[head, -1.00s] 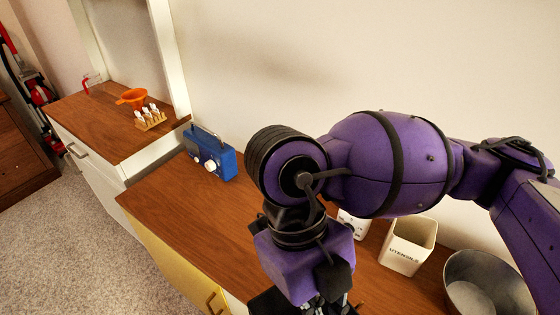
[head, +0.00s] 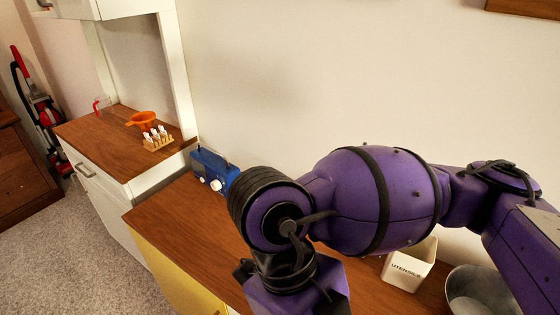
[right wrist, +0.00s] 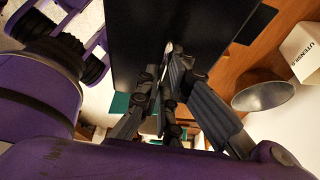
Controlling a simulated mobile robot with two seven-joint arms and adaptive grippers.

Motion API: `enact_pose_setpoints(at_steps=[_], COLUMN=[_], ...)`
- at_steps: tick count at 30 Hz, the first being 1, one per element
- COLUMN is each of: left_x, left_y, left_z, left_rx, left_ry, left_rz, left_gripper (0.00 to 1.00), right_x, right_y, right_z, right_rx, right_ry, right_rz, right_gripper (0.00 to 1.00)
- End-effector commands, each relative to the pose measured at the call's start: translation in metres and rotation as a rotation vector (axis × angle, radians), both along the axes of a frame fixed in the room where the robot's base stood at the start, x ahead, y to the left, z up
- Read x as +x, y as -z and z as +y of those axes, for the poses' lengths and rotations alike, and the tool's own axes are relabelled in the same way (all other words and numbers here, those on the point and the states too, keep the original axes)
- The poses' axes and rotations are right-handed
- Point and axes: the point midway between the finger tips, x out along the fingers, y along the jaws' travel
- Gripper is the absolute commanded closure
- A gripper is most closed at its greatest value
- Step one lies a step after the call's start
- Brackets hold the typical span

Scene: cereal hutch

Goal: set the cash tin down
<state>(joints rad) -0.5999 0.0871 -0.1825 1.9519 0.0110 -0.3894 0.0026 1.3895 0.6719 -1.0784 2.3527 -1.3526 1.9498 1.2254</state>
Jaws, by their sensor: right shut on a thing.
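The cash tin (right wrist: 135,35) appears in the right wrist view as a large dark, flat-faced box at the top. My right gripper (right wrist: 167,72) is shut on it, with the fingers meeting at its near side. The exact grip point is partly hidden by the fingers. In the head view my purple right arm reaches over the wooden counter (head: 180,225), but its gripper and the tin are out of frame below. I cannot tell how far the tin is from a surface. My left gripper is in neither view.
A blue radio (head: 213,172) stands at the counter's back left. A white utensils pot (head: 408,265) and a metal bowl (head: 478,290) stand at the right. An orange funnel (head: 142,120) and a small rack (head: 158,140) sit on the far counter. The front-left counter is clear.

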Motion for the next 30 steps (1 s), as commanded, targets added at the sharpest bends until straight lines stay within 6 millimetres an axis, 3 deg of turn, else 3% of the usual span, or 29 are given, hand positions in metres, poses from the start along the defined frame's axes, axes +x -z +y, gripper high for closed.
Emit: enact_pose_setpoints(at_steps=[14, 30], left_x=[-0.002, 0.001], left_y=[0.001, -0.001], left_z=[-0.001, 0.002], left_rx=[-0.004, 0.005], left_ry=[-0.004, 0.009], left_rz=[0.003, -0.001], left_gripper=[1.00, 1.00], right_x=[0.025, 0.097], right_y=[0.001, -0.004], right_z=[0.015, 0.017], right_rx=[-0.005, -0.002], right_ry=[-0.615, -1.585], right_rz=[-0.007, -0.006], right_gripper=[1.00, 1.00])
